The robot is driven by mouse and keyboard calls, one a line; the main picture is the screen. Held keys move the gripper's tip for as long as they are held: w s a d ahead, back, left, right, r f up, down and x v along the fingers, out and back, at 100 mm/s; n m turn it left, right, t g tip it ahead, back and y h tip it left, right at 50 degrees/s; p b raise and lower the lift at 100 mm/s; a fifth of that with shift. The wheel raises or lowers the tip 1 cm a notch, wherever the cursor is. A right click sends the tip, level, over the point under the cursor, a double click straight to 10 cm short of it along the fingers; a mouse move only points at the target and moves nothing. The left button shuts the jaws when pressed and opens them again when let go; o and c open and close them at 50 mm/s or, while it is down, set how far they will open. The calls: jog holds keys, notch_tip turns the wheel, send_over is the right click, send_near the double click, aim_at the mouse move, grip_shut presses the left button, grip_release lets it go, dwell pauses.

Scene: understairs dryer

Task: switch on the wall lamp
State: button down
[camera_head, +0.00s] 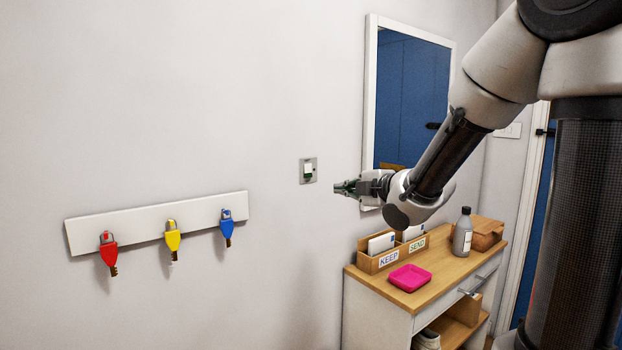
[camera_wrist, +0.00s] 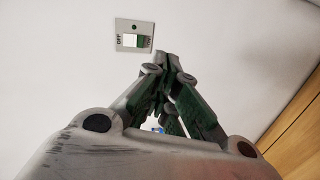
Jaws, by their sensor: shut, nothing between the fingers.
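A wall switch (camera_head: 308,170) sits on the bare wall left of the mirror. In the wrist view the switch (camera_wrist: 134,36) is a grey plate with OFF lettered at the left and ON at the right. Its white part is next to OFF and a green part is next to ON. My gripper (camera_head: 340,188) is shut and empty, with its tips right of and slightly below the switch in the head view. In the wrist view the gripper tips (camera_wrist: 163,58) are just below the ON end. They look apart from the plate. No lamp is in view.
A white-framed mirror (camera_head: 411,95) hangs behind my arm. Below stands a cabinet (camera_head: 378,315) with a letter box (camera_head: 392,257), a pink tray (camera_head: 409,278) and a bottle (camera_head: 462,232). A key rack (camera_head: 150,222) with three keys is at left. Wall around the switch is clear.

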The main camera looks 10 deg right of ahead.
aim_at(304, 177)
jog(key=shift+a+r+n+t+y, duration=0.2)
jog(key=shift+a+r+n+y, duration=0.1)
jog(key=shift+r+n, duration=0.3)
jog(key=shift+a+r+n+t+y, duration=0.2)
jog(key=shift+a+r+n+y, duration=0.1)
jog(key=shift+r+n, duration=0.25)
jog(key=shift+w, duration=0.15)
jog(key=x, duration=1.3)
jog(key=shift+w+a, duration=0.1)
jog(key=shift+w, duration=0.25)
jog(key=shift+w+a+f, duration=0.1)
jog(key=shift+w+a, duration=0.05)
jog(key=shift+w, duration=0.15)
jog(key=shift+s+f, duration=0.1)
